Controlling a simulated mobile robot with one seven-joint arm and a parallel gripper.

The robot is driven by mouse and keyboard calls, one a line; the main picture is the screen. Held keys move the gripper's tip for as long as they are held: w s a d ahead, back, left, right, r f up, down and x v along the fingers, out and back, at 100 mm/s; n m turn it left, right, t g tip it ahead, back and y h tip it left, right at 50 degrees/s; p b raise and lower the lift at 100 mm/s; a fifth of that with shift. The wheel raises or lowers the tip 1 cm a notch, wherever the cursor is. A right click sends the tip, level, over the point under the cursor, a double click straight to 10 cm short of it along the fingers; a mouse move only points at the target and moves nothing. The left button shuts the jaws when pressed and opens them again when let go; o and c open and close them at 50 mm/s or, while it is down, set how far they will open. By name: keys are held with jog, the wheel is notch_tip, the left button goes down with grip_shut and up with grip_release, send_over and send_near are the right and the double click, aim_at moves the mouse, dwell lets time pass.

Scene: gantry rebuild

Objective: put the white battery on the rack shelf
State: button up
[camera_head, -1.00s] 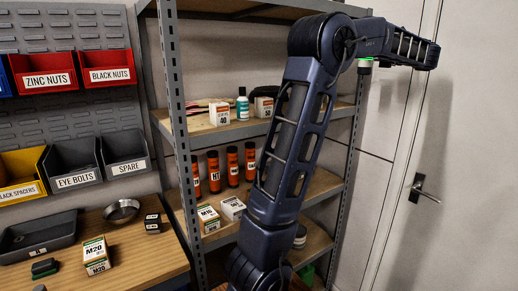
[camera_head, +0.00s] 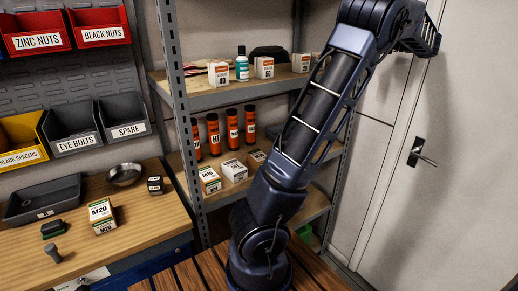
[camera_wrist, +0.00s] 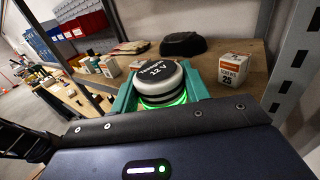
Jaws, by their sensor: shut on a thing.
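The white battery (camera_wrist: 158,84), a round white body with a dark lettered top and dark bands, shows in the wrist view. My gripper (camera_wrist: 160,90) is shut on it, with teal fingers on its left and right sides and a green glow below. Behind it is the wooden rack shelf (camera_wrist: 207,68), holding a dark cap and small boxes. I cannot tell whether the battery touches the shelf. In the head view the rack's upper shelf (camera_head: 235,97) is partly behind my arm; my gripper and the battery do not show there.
In the wrist view, a small box marked 25 (camera_wrist: 233,69) stands right of the battery, near a grey rack post (camera_wrist: 290,70). The dark cap (camera_wrist: 183,44) lies behind, with boxes to the left. A workbench (camera_head: 150,215) and door (camera_head: 420,110) flank the rack in the head view.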

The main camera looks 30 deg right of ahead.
jog(key=shift+s+f+y, duration=0.2)
jog(key=shift+f+y, duration=0.2)
jog(key=shift+f, duration=0.3)
jog(key=shift+s+a+f+n+g+y, duration=0.15)
jog(key=shift+a+f+n+g+y, duration=0.15)
jog(key=shift+f+n+g+y, duration=0.55)
jog(key=shift+s+a+f+n+g+y, duration=0.1)
jog(key=shift+a+f+n+g+y, duration=0.25)
jog(key=shift+f, duration=1.05)
jog(key=shift+s+a+f+n+g+y, duration=0.15)
jog(key=shift+a+f+n+g+y, duration=0.3)
jog(key=shift+f, duration=0.65)
jog(key=w+a+f, duration=0.3)
jog(key=w+f, duration=0.2)
jog(key=f, duration=0.4)
jog(key=w+a+f, duration=0.2)
jog(key=w+f, duration=0.4)
jog(key=f, duration=0.4)
jog(key=w+a+f, duration=0.3)
jog(key=w+f, duration=0.2)
jog(key=f, duration=0.4)
jog(key=shift+n+g, duration=0.25)
notch_tip(320, 180, down, 10)
jog(key=shift+f, duration=0.1)
jog(key=o, duration=1.3)
